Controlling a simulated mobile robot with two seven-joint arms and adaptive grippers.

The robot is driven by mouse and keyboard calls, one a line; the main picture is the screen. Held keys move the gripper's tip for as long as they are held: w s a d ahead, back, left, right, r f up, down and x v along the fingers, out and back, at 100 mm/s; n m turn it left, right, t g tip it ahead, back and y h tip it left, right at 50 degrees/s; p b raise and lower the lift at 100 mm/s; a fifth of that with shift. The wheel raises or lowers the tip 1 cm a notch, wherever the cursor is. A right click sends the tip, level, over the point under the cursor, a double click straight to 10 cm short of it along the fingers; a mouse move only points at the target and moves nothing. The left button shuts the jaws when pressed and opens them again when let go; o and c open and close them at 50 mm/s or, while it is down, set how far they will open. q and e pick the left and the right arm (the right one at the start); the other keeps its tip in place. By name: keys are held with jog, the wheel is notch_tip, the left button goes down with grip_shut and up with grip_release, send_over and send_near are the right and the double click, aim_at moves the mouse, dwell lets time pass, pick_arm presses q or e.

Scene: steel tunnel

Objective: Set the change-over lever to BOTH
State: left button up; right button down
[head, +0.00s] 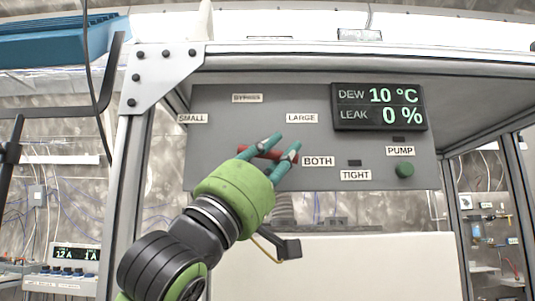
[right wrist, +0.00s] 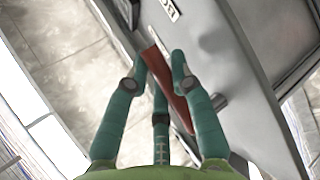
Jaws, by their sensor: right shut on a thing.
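The change-over lever (head: 262,153) is a red bar on the grey panel (head: 222,140), partly hidden by my right gripper (head: 286,143). It looks close to level in the head view, just left of the BOTH label (head: 318,161). My right gripper's teal fingers are closed about the lever. In the right wrist view the red lever (right wrist: 172,92) runs between the fingers (right wrist: 160,62), slanting across the panel face. Which end is its pivot and exactly which label it points at are hidden. My left gripper is not in view.
Labels SMALL (head: 193,118), BYPASS (head: 247,98) and LARGE (head: 301,118) surround the lever. A display (head: 379,107) reads DEW 10 °C, LEAK 0 %. A green PUMP button (head: 405,170) and TIGHT label (head: 355,175) are at right. A metal frame post (head: 127,190) stands left.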

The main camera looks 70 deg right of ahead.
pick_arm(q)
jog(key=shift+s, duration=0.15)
pick_arm(e)
jog(key=shift+w+r, duration=0.15)
jog(key=c, duration=1.3)
grip_release()
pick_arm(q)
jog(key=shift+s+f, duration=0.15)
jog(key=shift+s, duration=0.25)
pick_arm(e)
jog(key=shift+a+f, duration=0.2)
jog(key=shift+f, duration=0.15)
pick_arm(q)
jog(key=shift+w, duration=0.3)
pick_arm(e)
jog(key=v, duration=1.1)
jog(key=shift+w+a+f, duration=0.1)
jog(key=shift+f, duration=0.05)
